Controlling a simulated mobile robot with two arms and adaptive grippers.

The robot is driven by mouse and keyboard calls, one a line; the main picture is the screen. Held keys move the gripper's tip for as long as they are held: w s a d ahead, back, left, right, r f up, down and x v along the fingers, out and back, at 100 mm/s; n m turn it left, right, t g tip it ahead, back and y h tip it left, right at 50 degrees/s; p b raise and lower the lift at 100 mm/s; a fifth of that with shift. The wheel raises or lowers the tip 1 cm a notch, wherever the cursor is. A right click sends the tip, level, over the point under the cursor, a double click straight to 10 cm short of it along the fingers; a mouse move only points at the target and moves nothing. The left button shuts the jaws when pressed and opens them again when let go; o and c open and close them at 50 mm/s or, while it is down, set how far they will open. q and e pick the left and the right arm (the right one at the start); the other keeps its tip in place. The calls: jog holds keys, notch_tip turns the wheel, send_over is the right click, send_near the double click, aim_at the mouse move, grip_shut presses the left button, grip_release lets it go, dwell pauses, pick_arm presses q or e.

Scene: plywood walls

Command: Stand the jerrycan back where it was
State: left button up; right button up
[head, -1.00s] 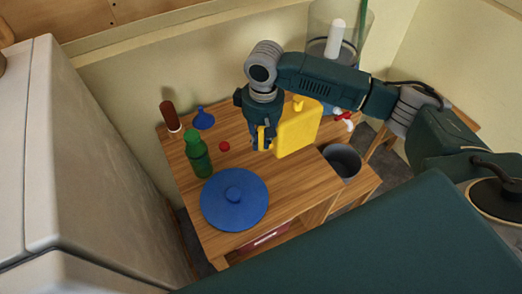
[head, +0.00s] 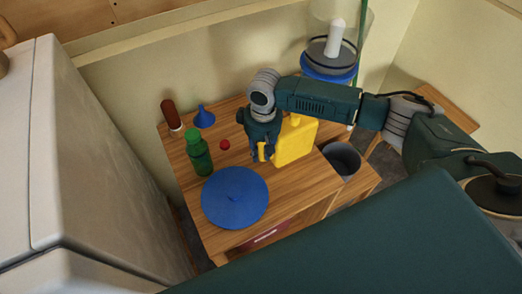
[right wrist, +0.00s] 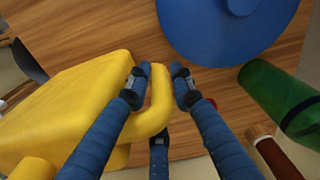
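The yellow jerrycan (head: 297,143) is upright at the right side of the wooden table (head: 290,196), near its edge. Its underside is at or just above the tabletop; I cannot tell whether it touches. My right gripper (head: 264,154) is at its left side. In the right wrist view, the two fingers (right wrist: 161,82) are on either side of the jerrycan's handle (right wrist: 160,100), close against it, and the yellow body (right wrist: 62,108) lies to the left. My left gripper is not in view.
A blue round lid (head: 235,198), green bottle (head: 199,154), red cap (head: 225,144), blue funnel (head: 204,117) and brown bottle (head: 171,114) stand left of the jerrycan. A grey bin (head: 343,160) is on the right. Bare tabletop lies in front of the jerrycan.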

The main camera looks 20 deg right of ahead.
jog(key=shift+o, duration=0.6)
jog(key=shift+r, duration=0.3)
notch_tip(320, 180, up, 12)
jog(key=shift+s+d+f+b, duration=0.1)
jog(key=shift+s+d+b, duration=0.05)
jog(key=shift+b, duration=0.95)
